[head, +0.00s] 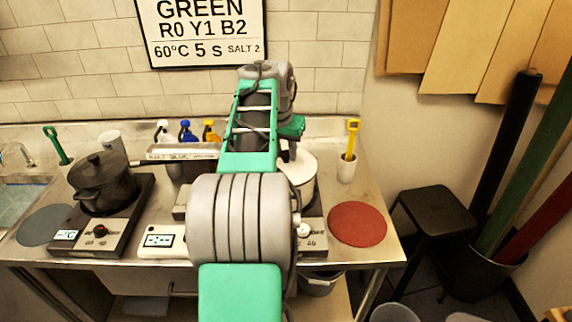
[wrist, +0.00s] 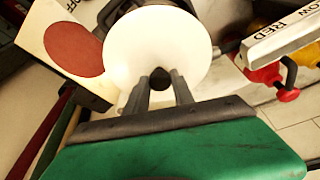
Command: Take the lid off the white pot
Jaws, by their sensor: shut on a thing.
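The white pot (head: 308,188) stands on the right-hand burner in the head view, largely hidden behind my arm. Its white lid (head: 300,165) shows at the top, and fills the middle of the wrist view (wrist: 155,40) as a round white disc. A dark knob (wrist: 160,76) sits on the lid between my fingertips. My gripper (wrist: 160,88) is shut on this knob, with one finger on each side. In the head view the fingers are hidden by my arm. I cannot tell whether any gap lies between lid and pot rim.
A dark pot (head: 104,185) stands on the left burner. A red round mat (head: 357,224) lies clear at the right, near a white cup (head: 347,168) with a yellow tool. A labelled rail (head: 183,151) and several coloured bottles (head: 187,131) stand behind.

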